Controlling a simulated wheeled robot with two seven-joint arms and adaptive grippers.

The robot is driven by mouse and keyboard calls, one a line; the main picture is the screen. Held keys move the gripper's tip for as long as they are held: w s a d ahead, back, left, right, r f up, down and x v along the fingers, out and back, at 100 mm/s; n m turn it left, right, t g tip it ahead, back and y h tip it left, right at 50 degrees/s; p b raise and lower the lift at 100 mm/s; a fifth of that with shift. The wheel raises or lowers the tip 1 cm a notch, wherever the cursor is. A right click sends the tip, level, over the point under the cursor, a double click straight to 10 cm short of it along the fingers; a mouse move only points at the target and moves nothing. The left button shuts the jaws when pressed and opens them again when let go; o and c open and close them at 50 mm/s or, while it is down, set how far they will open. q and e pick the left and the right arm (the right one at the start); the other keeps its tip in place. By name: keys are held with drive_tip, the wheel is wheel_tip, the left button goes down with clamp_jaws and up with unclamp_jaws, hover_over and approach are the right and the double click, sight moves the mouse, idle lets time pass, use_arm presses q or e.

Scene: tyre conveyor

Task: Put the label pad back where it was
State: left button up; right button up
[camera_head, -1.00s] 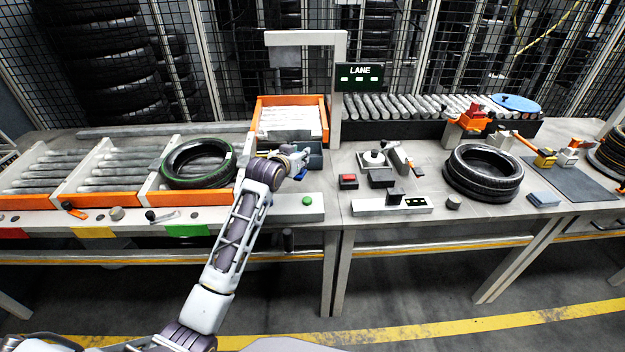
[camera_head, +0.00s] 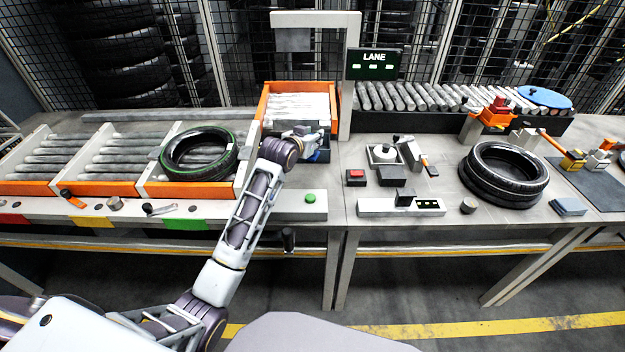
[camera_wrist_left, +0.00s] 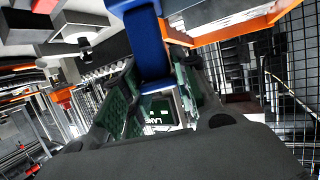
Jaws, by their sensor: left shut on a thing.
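A flat blue-grey stack (camera_head: 569,206) lies on the table at the right, in front of the black tyres. My right gripper is not in view.
The orange-sided tray (camera_head: 264,101) stands behind my gripper, with a post and the LANE sign (camera_head: 374,64) to its right. A green-ringed tyre (camera_head: 170,166) lies to the left. A red button box (camera_head: 356,177) and stacked black tyres (camera_head: 470,190) stand to the right.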

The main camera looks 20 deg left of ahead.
sight(309, 160)
use_arm(q)
drive_tip(key=shift+f, duration=2.55)
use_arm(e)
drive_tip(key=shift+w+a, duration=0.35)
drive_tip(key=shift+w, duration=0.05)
use_arm(q)
drive_tip(key=shift+f+b, duration=0.3)
drive_tip(key=shift+f, duration=0.35)
wheel_tip(309, 160, down, 2)
drive_tip(key=shift+f, duration=0.85)
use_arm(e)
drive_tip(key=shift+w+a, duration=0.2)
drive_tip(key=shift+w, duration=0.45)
use_arm(q)
drive_tip(key=shift+f, duration=0.1)
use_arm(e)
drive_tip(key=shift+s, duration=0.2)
use_arm(q)
drive_tip(key=o, duration=1.1)
